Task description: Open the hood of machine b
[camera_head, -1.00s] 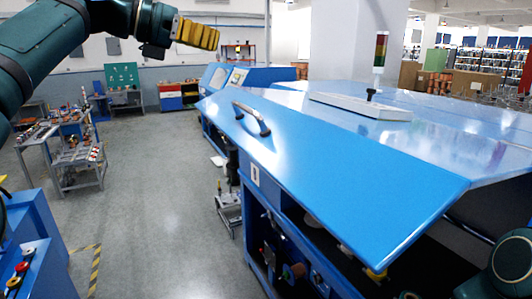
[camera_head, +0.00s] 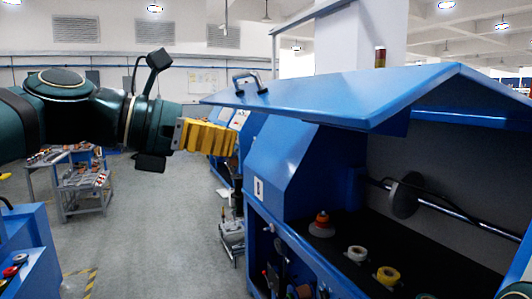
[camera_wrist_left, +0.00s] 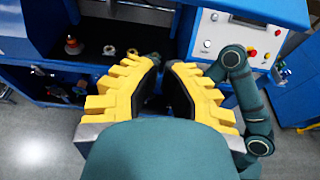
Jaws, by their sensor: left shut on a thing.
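Machine b's blue hood (camera_head: 330,95) is raised, its front panel sloping above the open interior. A grey handle (camera_head: 249,82) is on the panel's left part. My left gripper (camera_head: 236,140), with ridged yellow fingers, is just below the hood's left front edge, apart from the handle. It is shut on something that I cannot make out. The left wrist view shows its two curved fingers (camera_wrist_left: 163,68) with dark inner pads and a narrow gap. My right gripper is not seen; part of my right arm (camera_wrist_left: 250,105) shows there.
Inside the machine are an orange-topped spool (camera_head: 321,226), a white spool (camera_head: 357,254), a yellow spool (camera_head: 388,275) and a disc on a rod (camera_head: 407,195). A control panel (camera_wrist_left: 235,42) stands beside the opening. A cart (camera_head: 82,185) stands left; the floor between is clear.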

